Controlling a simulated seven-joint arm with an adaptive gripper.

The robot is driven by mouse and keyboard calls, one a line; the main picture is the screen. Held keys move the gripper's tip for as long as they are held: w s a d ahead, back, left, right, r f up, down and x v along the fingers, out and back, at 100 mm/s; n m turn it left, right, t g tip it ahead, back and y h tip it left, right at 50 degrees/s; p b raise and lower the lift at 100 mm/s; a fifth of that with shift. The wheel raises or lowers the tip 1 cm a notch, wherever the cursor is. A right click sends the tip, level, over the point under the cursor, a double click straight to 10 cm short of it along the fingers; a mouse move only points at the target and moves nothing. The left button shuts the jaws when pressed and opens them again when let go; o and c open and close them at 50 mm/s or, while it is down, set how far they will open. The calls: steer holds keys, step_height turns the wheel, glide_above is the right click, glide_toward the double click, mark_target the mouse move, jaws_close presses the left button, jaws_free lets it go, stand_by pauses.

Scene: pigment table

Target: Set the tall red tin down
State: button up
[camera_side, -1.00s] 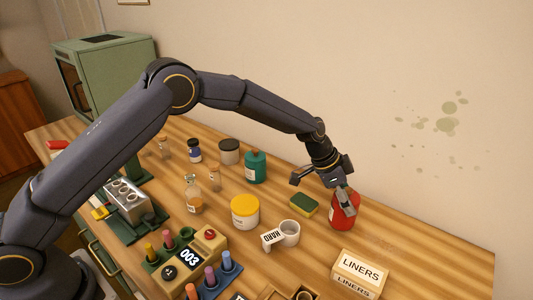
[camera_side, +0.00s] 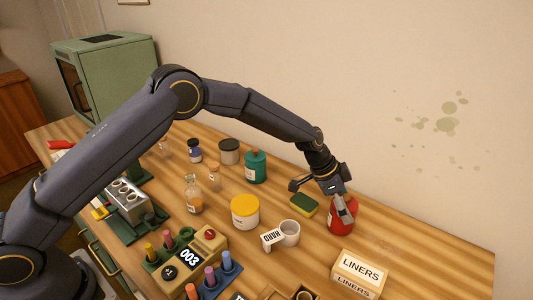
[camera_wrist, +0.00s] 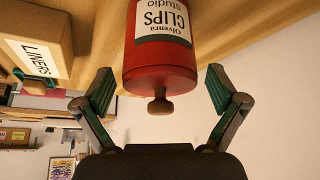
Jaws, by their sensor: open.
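The tall red tin (camera_side: 341,220) stands upright on the wooden table at the right, near the wall. In the wrist view the red tin (camera_wrist: 160,62) shows a white label reading "Olvenra studio CLIPS" and a brown knob on its lid. My gripper (camera_side: 340,203) is at the tin's top in the side view, and its fingers partly hide it. In the wrist view my gripper (camera_wrist: 160,88) is open, with one finger on each side of the lid end and gaps between the fingers and the tin.
A LINERS box (camera_side: 358,272) stands in front of the tin. Bare table lies to the tin's right.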

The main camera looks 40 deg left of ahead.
steer(key=shift+r, duration=0.1)
steer(key=shift+a+r, duration=0.1)
steer(key=shift+r, duration=0.2)
steer(key=s+a+r+n+t+y, duration=0.1)
steer(key=s+a+r+n, duration=0.1)
steer(key=s+a+r, duration=0.7)
steer(key=s+a+r+n+y, duration=0.15)
steer(key=s+a+r, duration=0.35)
steer(key=r, duration=0.7)
steer(key=s+a+n, duration=0.2)
steer(key=s+a, duration=0.2)
steer(key=s, duration=0.3)
steer(key=s+a+n+y, duration=0.1)
steer(key=s+a+n, duration=0.2)
steer(key=s, duration=0.5)
steer(key=s+a+n+t+y, duration=0.1)
steer(key=s+a+n, duration=0.2)
steer(key=s+a, duration=0.2)
steer(key=shift+s+a, duration=0.15)
steer(key=shift+s, duration=1.1)
